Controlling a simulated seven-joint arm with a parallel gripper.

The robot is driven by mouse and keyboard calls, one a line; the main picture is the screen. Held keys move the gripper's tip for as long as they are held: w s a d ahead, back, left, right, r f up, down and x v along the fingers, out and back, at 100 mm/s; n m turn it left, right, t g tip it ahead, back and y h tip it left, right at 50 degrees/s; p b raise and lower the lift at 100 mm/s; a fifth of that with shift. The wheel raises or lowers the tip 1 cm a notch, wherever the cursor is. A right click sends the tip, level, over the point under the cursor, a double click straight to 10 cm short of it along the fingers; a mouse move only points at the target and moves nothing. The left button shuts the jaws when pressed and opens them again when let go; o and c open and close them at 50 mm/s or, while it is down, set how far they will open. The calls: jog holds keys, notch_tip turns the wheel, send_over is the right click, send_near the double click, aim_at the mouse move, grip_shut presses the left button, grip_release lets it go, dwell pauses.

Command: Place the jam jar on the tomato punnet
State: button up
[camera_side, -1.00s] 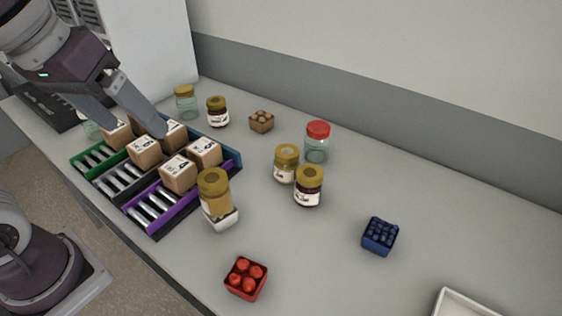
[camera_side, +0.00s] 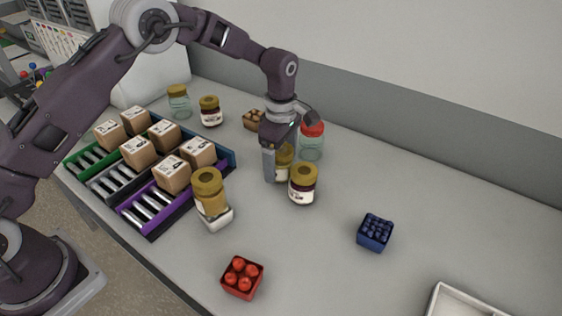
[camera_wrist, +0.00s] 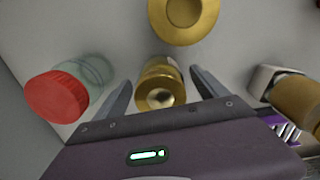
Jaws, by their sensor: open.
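The tomato punnet (camera_side: 242,278), a small red box of several tomatoes, stands at the front of the table in the side view. A gold-lidded jar with dark contents and a pale label (camera_side: 303,187) stands right of my gripper; a similar dark jar (camera_side: 210,112) stands at the back left. I cannot tell which is the jam jar. My gripper (camera_side: 280,172) is open and low, its fingers either side of a gold-lidded, yellowish jar (camera_side: 285,158). The wrist view shows this jar (camera_wrist: 158,88) between the fingers, and the nearby jar's gold lid (camera_wrist: 184,14) beyond.
A red-lidded clear jar (camera_side: 312,145) stands close behind my gripper. A blueberry punnet (camera_side: 375,233) and white tray (camera_side: 440,300) are right. The middle front is clear.

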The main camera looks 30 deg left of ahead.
jog(key=shift+f, duration=0.75)
grip_shut()
notch_tip(320, 180, up, 9)
jog(key=shift+r, duration=0.5)
jog(key=shift+s+d+r, duration=0.15)
jog(key=shift+d+r, duration=0.05)
jog(key=s+d+r+m, duration=0.2)
jog(key=s+d+m, duration=0.2)
jog(key=s, duration=0.3)
jog(key=s+d+r+m, duration=0.2)
jog(key=s+d+m, duration=0.15)
jog(key=s, duration=0.45)
jog(key=m, duration=0.6)
send_near(241, 273)
notch_tip(241, 273, down, 6)
